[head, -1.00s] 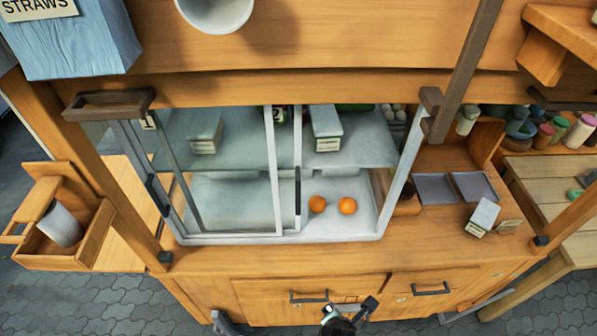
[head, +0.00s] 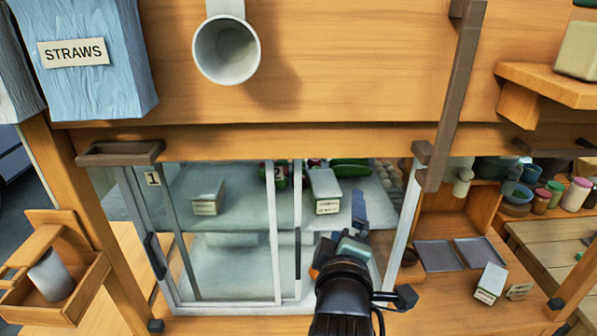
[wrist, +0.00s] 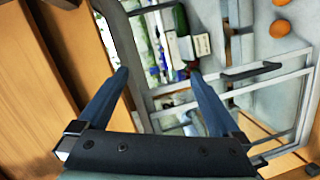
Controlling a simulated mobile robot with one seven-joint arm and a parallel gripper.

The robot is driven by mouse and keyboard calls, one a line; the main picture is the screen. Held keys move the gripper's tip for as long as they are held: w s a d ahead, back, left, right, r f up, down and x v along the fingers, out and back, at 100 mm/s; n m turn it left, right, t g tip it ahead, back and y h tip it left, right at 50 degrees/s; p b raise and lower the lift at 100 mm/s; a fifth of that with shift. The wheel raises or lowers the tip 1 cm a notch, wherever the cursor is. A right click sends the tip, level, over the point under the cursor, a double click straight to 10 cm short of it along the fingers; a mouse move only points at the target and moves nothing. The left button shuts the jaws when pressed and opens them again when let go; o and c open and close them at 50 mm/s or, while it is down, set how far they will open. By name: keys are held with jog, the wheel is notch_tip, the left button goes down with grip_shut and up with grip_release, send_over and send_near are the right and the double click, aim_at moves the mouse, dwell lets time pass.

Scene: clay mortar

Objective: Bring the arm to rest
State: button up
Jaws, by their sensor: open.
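My gripper (head: 343,228) is raised in front of the right, open part of the glass display case (head: 232,303) in the head view. In the wrist view, my gripper (wrist: 160,74) has its two blue fingers spread apart with nothing between them. The case's frame and a dark handle (wrist: 252,69) lie beyond the fingers. Two oranges show inside the case in the wrist view, one orange (wrist: 282,27) whole and the other cut by the top edge. In the head view my arm hides most of them.
A wooden beam runs above the case, with a white cup (head: 226,51) and a blue straws box (head: 88,60) over it. A brown post (head: 452,90) stands to the right. Two grey trays (head: 437,256) lie on the counter at right. Wood panels (wrist: 35,90) are close at left in the wrist view.

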jog(key=s+a+r+m+t+y+b, duration=0.1)
jog(key=s+a+r+m+t, duration=0.15)
jog(key=r, duration=0.75)
jog(key=s+a+r+m+t+b, duration=0.2)
jog(key=s+r+m+t, duration=0.15)
jog(key=r, duration=0.55)
jog(key=s+a+r+m+t+y+b, duration=0.1)
jog(key=s+a+r+m+t, duration=0.2)
jog(key=s+r, duration=0.9)
jog(key=r+m+t, duration=0.1)
jog(key=m+t, duration=0.1)
jog(key=m, duration=0.1)
jog(key=shift+s+a+m+y, duration=0.15)
jog(key=shift+m+y, duration=0.15)
jog(key=shift+c, duration=0.2)
